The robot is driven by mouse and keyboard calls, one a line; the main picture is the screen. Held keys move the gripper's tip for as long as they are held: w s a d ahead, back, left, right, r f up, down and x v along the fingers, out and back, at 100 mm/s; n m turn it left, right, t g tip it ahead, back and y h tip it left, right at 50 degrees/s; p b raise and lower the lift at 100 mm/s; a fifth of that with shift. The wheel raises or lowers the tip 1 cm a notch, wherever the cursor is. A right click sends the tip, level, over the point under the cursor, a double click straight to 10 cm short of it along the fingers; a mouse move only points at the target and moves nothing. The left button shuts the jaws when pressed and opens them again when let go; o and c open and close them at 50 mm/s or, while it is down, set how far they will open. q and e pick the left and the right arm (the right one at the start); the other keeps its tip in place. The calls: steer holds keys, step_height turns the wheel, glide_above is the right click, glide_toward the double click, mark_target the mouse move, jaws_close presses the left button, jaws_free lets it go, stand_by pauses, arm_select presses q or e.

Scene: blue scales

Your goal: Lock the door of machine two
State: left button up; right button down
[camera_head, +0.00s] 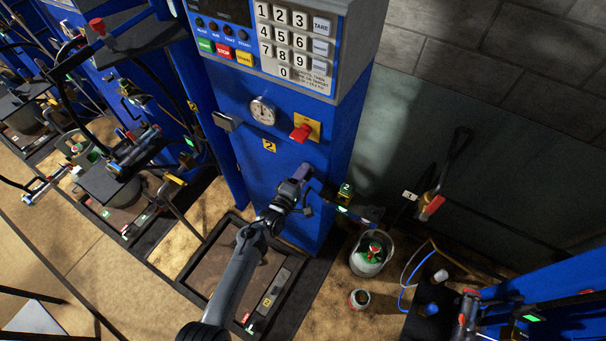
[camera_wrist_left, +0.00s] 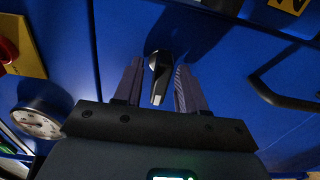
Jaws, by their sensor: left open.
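Machine two is the tall blue cabinet (camera_head: 290,85) with a yellow "2" label (camera_head: 269,146). In the left wrist view, its blue front panel (camera_wrist_left: 225,65) fills the picture. A small black knob-like lock handle (camera_wrist_left: 158,72) stands out from the panel, its lever pointing down. My left gripper (camera_head: 305,172) is at the cabinet's lower front. In the left wrist view, its two ribbed fingers (camera_wrist_left: 157,88) are open, one on each side of the black handle. I cannot tell whether they touch it. In the head view the gripper hides the handle. My right gripper is not in view.
A red knob on a yellow plate (camera_head: 306,129) and a gauge (camera_head: 262,110) sit above the gripper. A curved black pull handle (camera_wrist_left: 283,97) is to the right in the wrist view. A bucket (camera_head: 371,254) and a small can (camera_head: 359,299) stand on the floor at right.

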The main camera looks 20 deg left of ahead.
arm_select(q)
steer(key=s+a, duration=0.1)
steer(key=s, duration=0.9)
steer(key=shift+s+a+p, duration=0.3)
steer(key=shift+s+p, duration=0.05)
